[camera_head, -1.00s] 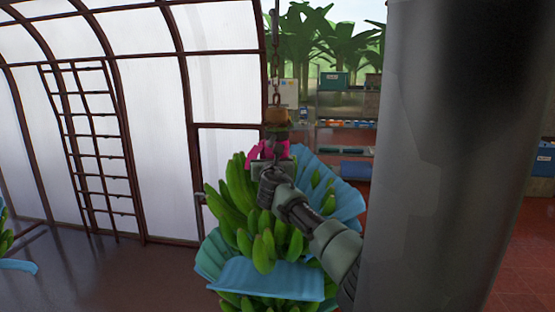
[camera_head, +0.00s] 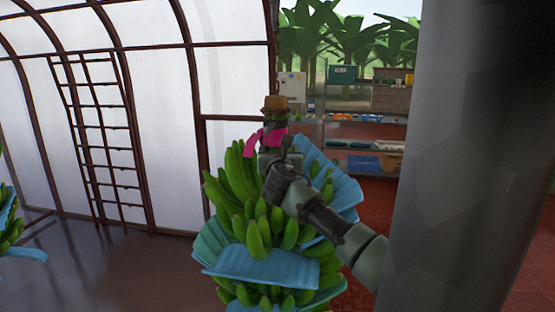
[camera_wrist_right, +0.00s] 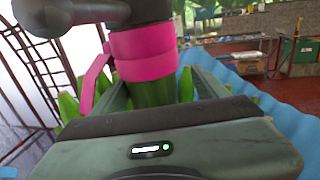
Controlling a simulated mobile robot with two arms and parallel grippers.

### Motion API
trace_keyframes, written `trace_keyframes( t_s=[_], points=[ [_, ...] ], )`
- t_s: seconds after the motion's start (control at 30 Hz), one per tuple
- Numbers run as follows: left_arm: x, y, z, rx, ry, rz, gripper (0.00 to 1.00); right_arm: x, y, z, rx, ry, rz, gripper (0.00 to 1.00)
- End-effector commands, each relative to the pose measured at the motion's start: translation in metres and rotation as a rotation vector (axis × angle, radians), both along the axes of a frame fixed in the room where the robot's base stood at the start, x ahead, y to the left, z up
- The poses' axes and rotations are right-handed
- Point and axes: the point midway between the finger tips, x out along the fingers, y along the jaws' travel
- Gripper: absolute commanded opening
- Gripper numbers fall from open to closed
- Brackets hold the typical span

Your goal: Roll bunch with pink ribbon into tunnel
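A green banana bunch (camera_head: 238,192) with blue sheets (camera_head: 262,268) among its hands hangs upright in the middle of the head view. A pink ribbon (camera_head: 272,138) is around its stem near the brown top, and it also shows in the wrist view (camera_wrist_right: 142,54). My right gripper (camera_head: 272,163) is at the stem just below the ribbon. In the wrist view its fingers lie on both sides of the green stem (camera_wrist_right: 152,92); their contact is partly hidden. My left gripper is out of view. A curved wall of pale panels and dark ribs (camera_head: 160,100) stands on the left.
A dark ladder-like frame (camera_head: 105,150) stands at the pale wall. Part of another bunch (camera_head: 10,222) shows at the left edge. Shelves with crates (camera_head: 362,138) stand behind, to the right. My grey column blocks the right side. Floor at lower left is clear.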

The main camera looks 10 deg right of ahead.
Motion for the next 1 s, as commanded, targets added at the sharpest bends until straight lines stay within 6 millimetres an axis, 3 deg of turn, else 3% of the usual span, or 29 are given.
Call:
trace_keyframes(
  t_s=[0.4,1.0],
  points=[
    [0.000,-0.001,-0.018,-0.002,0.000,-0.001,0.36,-0.037,0.007,-0.001,0.000,0.000,0.006,0.73],
    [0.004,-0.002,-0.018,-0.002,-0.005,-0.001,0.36,-0.040,0.008,0.000,-0.001,0.000,0.007,0.73]
  ],
)
